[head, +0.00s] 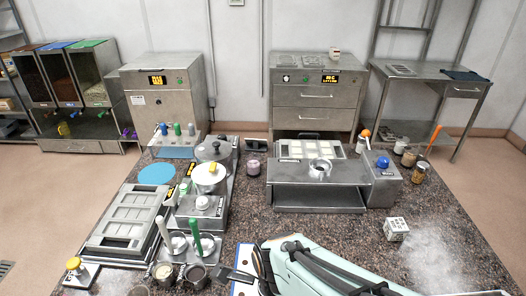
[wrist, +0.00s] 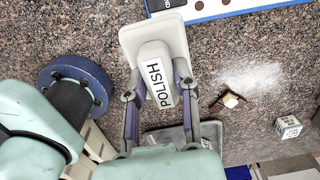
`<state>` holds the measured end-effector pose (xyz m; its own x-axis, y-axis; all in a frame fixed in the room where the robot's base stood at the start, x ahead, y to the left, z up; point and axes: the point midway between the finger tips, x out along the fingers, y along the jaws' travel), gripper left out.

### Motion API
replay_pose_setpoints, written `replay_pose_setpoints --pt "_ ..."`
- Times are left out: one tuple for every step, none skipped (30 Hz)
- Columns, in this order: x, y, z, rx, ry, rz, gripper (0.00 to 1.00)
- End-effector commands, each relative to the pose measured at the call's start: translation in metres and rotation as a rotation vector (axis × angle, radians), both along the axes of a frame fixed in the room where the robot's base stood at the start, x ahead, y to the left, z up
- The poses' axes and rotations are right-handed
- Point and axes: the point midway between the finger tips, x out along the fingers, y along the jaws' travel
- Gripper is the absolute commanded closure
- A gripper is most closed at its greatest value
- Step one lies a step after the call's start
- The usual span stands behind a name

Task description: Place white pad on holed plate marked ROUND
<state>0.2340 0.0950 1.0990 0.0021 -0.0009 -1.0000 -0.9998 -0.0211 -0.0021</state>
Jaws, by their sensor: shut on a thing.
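A white pad (wrist: 175,40) with a rounded grip block labelled POLISH shows in the wrist view. My gripper (wrist: 159,90) is shut on the block, one finger on each side. In the head view my gripper (head: 257,267) is at the front middle of the counter, and I cannot make out the pad there. A steel plate with several rectangular openings (head: 113,238) lies at the left of the counter. I cannot read ROUND on any plate.
A white board with blue edging (wrist: 205,9) lies beyond the pad. A printed cube (head: 396,229) stands at the right near a pale powdery patch. Cups (head: 194,275), green-handled tools (head: 195,236) and a lidded pot (head: 209,178) crowd the left middle. A steel stand (head: 318,197) stands behind.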

Motion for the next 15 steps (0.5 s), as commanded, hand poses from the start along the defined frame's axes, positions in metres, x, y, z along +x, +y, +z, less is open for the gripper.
replay_pose_setpoints --pt "0.004 -0.003 -0.001 0.000 0.001 -0.015 1.00" --pt "0.007 -0.003 -0.002 0.001 0.002 -0.020 1.00" --pt "0.013 -0.001 -0.005 0.001 0.003 -0.023 1.00" --pt "0.018 0.000 -0.008 0.001 0.004 -0.025 1.00" --pt "0.024 0.003 -0.012 0.000 0.006 -0.025 1.00" --pt "0.034 0.007 -0.016 0.000 0.006 -0.024 1.00" --pt "0.042 0.010 -0.020 0.000 0.006 -0.023 1.00" --pt "0.050 0.013 -0.024 0.001 0.005 -0.023 1.00" --pt "0.061 0.017 -0.029 0.000 0.004 -0.023 1.00" --pt "0.069 0.020 -0.034 0.000 0.004 -0.023 1.00" --pt "0.077 0.023 -0.037 0.000 0.003 -0.022 1.00" --pt "0.088 0.027 -0.043 0.000 0.004 -0.022 1.00" --pt "0.093 0.029 -0.049 -0.001 0.006 -0.022 1.00" --pt "0.098 0.031 -0.057 -0.001 0.006 -0.022 1.00" --pt "0.104 0.034 -0.065 -0.002 0.006 -0.021 1.00"
